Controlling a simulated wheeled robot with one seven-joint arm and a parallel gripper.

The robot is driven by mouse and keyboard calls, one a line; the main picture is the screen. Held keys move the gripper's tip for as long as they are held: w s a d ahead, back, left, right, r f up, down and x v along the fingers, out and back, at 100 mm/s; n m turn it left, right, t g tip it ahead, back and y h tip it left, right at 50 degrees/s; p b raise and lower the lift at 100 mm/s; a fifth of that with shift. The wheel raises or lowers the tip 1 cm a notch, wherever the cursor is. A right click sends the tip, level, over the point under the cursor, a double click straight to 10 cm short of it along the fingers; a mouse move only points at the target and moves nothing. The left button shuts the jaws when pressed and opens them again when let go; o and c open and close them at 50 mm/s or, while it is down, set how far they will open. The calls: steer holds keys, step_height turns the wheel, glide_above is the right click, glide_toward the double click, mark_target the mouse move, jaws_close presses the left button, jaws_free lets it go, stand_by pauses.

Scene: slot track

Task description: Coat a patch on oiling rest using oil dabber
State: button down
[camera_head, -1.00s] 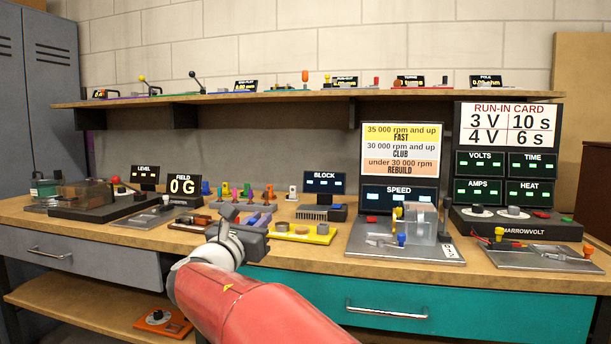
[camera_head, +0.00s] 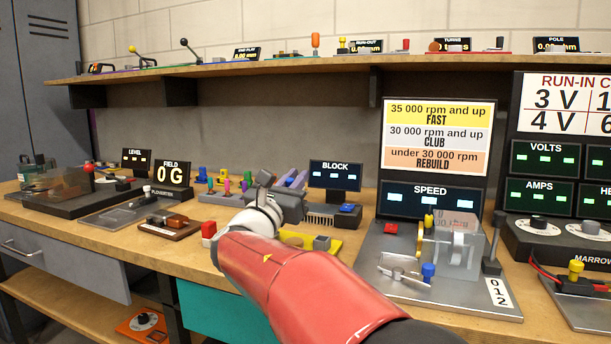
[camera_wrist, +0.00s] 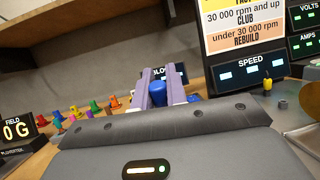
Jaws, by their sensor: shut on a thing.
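My gripper (camera_head: 293,179) reaches over the middle of the bench, with its purple fingers pointing away toward the BLOCK display. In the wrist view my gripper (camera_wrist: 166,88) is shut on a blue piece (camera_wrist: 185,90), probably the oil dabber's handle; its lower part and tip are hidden. A brown wooden rest (camera_head: 168,226) with a metal part on it stands left of my gripper. It may be the oiling rest, but I cannot tell for sure. My gripper is apart from it.
Several coloured pieces (camera_head: 226,183) stand behind and left of my gripper. A yellow plate (camera_head: 333,246) lies partly behind my arm. The SPEED station's grey base (camera_head: 445,299) is to the right, with a clear-covered mechanism. A shelf (camera_head: 290,70) runs above the bench.

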steer(key=shift+s+f+b, duration=0.1)
steer(key=shift+f+b, duration=1.6)
steer(key=shift+f, duration=1.3)
steer(key=shift+f+b, duration=0.45)
steer(key=shift+f, duration=0.2)
step_height(320, 180, up, 5)
steer(key=p, duration=0.4)
steer(key=shift+r, duration=1.1)
